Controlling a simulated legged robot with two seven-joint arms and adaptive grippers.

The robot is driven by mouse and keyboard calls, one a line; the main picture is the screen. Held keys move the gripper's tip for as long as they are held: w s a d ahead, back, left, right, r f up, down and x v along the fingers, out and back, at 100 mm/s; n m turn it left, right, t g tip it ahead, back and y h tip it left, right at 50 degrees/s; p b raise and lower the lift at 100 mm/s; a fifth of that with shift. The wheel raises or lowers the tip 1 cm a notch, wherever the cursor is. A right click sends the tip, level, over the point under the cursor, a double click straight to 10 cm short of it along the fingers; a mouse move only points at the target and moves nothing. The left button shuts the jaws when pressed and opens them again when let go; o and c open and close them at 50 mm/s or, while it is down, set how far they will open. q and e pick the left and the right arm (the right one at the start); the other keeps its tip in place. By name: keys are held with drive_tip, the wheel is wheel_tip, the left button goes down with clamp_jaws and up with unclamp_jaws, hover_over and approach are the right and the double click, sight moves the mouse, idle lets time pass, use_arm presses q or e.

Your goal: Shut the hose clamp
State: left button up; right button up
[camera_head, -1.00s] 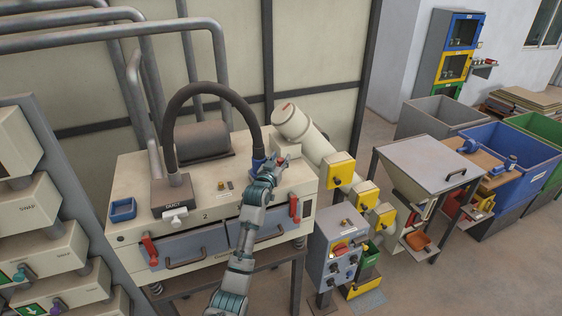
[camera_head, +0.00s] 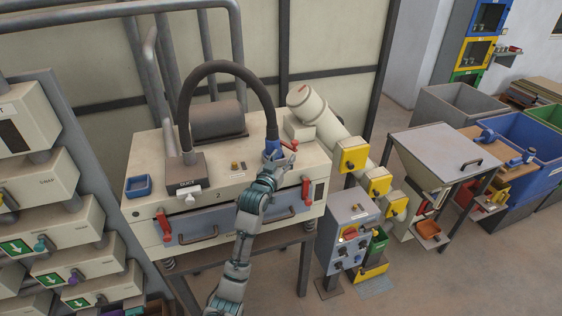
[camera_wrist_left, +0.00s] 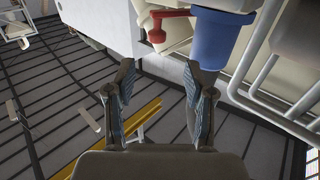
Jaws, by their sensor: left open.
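The black hose (camera_head: 228,68) arches from the duct box to a blue collar (camera_head: 271,148) on the cream machine top. A red lever (camera_head: 293,145) shows just right of the collar, and I take it for the clamp's handle. My left gripper (camera_head: 284,164) is in front of the collar and partly covers its lower part. In the left wrist view, the blue collar (camera_wrist_left: 213,42) and red lever (camera_wrist_left: 167,24) are beyond my open, empty fingers (camera_wrist_left: 157,70). The lever appears apart from both fingers. Whether the clamp is latched cannot be told. My right gripper is not in view.
A cream pipe (camera_head: 320,112) with yellow boxes (camera_head: 352,154) slopes down at the right. A grey control box (camera_head: 347,232) stands below it. A blue tray (camera_head: 138,186) is at the left.

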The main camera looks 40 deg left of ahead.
use_arm(q)
drive_tip(key=shift+v, duration=0.8)
